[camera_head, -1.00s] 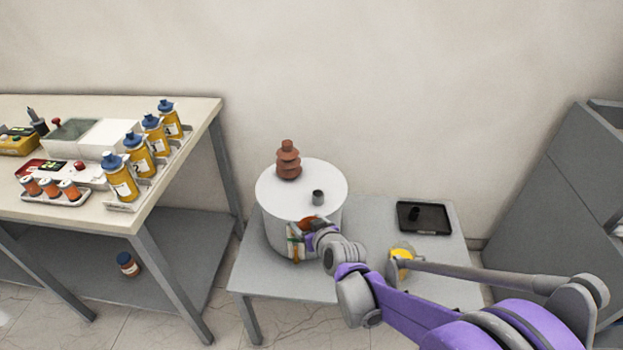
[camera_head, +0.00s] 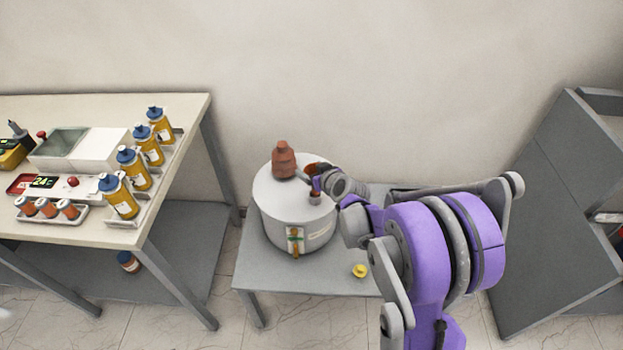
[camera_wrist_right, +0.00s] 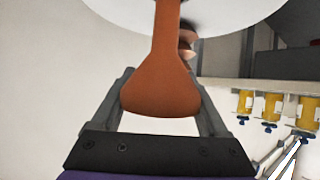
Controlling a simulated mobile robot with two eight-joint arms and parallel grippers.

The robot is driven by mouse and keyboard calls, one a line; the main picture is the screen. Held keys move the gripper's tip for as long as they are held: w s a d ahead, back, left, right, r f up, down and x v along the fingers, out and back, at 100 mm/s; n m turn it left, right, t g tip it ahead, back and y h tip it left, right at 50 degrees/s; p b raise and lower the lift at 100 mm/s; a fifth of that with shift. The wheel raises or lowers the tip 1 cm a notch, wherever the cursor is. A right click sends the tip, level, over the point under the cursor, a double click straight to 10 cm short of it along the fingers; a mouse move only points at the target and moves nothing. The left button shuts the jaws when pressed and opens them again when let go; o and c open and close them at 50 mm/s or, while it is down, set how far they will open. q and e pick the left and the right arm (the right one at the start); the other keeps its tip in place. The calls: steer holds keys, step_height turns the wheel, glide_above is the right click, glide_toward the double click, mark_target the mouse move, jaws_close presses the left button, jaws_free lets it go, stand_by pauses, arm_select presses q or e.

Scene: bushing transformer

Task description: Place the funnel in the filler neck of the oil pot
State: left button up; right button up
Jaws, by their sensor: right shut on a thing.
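The oil pot (camera_head: 292,232) is a white-grey drum on a low grey table. Its lid carries a brown ribbed bushing (camera_head: 284,162) and a short grey filler neck (camera_head: 314,198). My right gripper (camera_head: 314,180) is above the lid, close over the filler neck. It is shut on the orange-red funnel, which fills the space between the fingers in the right wrist view (camera_wrist_right: 160,88). In the head view the funnel (camera_head: 311,166) is partly hidden by my gripper. I cannot tell whether its spout touches the neck. My left gripper is not in view.
A yellow cap-like piece (camera_head: 359,271) lies on the low table (camera_head: 275,278). The workbench (camera_head: 100,228) at left holds several yellow bottles (camera_head: 120,197) and small orange jars. A grey cabinet (camera_head: 545,220) stands at right. My arm covers the low table's right part.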

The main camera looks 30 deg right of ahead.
steer(key=shift+f, duration=1.65)
steer(key=shift+f+b, duration=0.2)
steer(key=shift+b, duration=0.1)
steer(key=o, duration=1.2)
steer(key=shift+r, duration=0.1)
